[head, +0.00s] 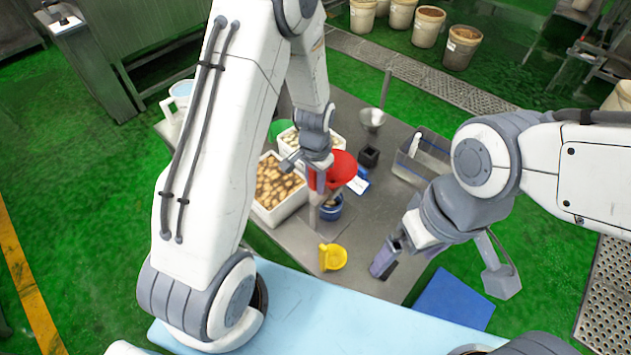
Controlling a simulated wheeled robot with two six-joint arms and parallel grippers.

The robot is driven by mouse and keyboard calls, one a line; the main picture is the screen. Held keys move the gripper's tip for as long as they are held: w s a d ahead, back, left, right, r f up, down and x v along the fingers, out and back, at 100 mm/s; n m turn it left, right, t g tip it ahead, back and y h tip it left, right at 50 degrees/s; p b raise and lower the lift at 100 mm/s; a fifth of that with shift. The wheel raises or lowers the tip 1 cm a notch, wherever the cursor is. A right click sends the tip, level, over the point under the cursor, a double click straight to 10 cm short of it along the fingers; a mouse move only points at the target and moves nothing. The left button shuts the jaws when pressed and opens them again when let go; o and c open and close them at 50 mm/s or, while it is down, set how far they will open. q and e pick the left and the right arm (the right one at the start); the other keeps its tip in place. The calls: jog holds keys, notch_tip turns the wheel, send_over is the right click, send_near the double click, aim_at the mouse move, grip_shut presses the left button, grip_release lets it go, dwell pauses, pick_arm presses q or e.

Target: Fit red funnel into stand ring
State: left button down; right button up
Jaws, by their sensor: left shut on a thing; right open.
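The red funnel (342,166) is in the middle of the head view, above the grey metal table. My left gripper (316,176) is shut on its left side, and its fingers hide part of the funnel. A small blue container (331,209) stands just below the funnel; I cannot tell the height between them. I cannot clearly make out the stand ring. My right gripper (386,258) is open and empty near the table's front right part.
A white bin of brown items (258,211) stands left of the funnel. A yellow scoop (335,257) lies in front. A black block (369,156) and a grey tray (405,163) are at the right. A blue mat (452,300) lies at the lower right.

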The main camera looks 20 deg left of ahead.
pick_arm(q)
jog(key=shift+f+b, duration=0.7)
jog(key=shift+f, duration=0.3)
jog(key=c, duration=0.6)
grip_release()
jog(key=shift+r, duration=0.55)
notch_tip(320, 180, up, 8)
jog(key=shift+r+b, duration=0.15)
jog(key=shift+b, duration=1)
jog(key=shift+r, duration=0.6)
